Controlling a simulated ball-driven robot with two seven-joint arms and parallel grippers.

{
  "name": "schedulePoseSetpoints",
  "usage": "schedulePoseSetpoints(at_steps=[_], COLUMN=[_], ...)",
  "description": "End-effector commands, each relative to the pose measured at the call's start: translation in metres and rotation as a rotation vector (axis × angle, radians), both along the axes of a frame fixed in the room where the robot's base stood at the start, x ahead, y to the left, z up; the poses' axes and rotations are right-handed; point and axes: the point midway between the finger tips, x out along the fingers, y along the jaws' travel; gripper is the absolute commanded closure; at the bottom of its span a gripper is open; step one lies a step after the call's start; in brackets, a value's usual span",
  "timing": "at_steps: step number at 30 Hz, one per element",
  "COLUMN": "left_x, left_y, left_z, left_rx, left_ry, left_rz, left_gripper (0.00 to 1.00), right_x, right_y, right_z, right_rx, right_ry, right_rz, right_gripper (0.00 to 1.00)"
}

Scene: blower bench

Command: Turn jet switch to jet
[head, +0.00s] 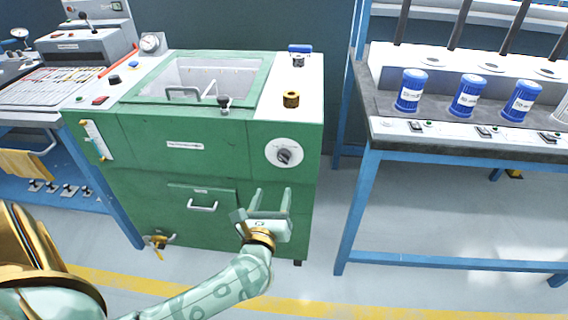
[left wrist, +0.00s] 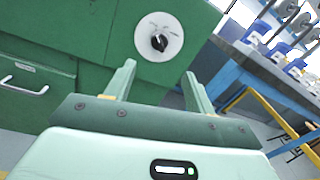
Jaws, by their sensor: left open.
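The jet switch (head: 284,155) is a dark rotary knob on a round white dial plate on the green cabinet's front, at the upper right. In the left wrist view the knob (left wrist: 159,42) sits above and between my fingers, with small marks on the plate too small to read. My left gripper (head: 272,192) is open and empty, in front of the cabinet and below the dial, apart from it. Its two fingers also show in the left wrist view (left wrist: 158,78), pointing toward the cabinet. My right gripper is not in view.
The green cabinet (head: 150,140) has a clear lid (head: 210,80) on top and a drawer-like panel with a handle (head: 202,207) on its front. A blue-framed bench (head: 365,200) with blue canisters (head: 411,92) stands to the right. Floor between them is clear.

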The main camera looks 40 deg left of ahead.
Motion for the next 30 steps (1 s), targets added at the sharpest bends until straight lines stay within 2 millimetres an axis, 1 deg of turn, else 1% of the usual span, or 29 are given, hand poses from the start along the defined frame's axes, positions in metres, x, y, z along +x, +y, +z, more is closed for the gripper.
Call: schedulePoseSetpoints(at_steps=[1,3,9,12,15,18,21,28,29,30], left_x=[0.012,0.028,0.073,0.09,0.103,0.11,0.113,0.114,0.114,0.114], left_y=[0.006,0.015,0.038,0.047,0.053,0.057,0.059,0.059,0.059,0.059], left_z=[-0.003,-0.004,-0.004,-0.004,-0.003,-0.002,-0.001,0.0,0.0,0.0], left_rx=[0.003,0.005,0.008,0.006,0.006,0.006,0.005,0.005,0.005,0.005], left_ry=[0.0,0.001,0.003,0.004,0.003,0.003,0.003,0.003,0.003,0.003], left_rz=[0.001,0.0,0.0,0.001,0.0,-0.001,-0.001,-0.001,-0.001,-0.001], left_gripper=[0.45,0.45,0.45,0.45,0.45,0.45,0.45,0.45,0.51,0.62], right_x=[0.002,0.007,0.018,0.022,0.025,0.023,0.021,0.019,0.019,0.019], right_y=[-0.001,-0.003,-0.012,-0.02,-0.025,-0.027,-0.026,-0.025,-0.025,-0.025], right_z=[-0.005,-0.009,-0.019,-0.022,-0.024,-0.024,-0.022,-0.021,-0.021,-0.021], right_rx=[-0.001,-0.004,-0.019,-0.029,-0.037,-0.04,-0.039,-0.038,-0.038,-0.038], right_ry=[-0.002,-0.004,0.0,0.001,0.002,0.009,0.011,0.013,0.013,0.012], right_rz=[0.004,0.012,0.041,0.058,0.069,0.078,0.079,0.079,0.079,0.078], right_gripper=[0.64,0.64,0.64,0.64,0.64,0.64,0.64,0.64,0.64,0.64])
